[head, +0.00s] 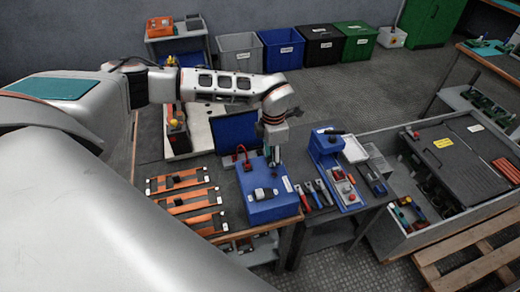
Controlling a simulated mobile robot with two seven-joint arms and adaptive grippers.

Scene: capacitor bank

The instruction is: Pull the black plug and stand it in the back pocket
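A blue box (271,210) stands at the front right of the near bench. A red cable (241,156) rises just left of the gripper. I cannot make out the back pocket. My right gripper is not in view.
Orange-and-black bars (180,181) lie left of the box. A dark blue panel (235,132) stands behind. Hand tools (318,192) and a second blue unit (323,147) with a black piece on top are to the right. A grey crate (408,243) stands further right.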

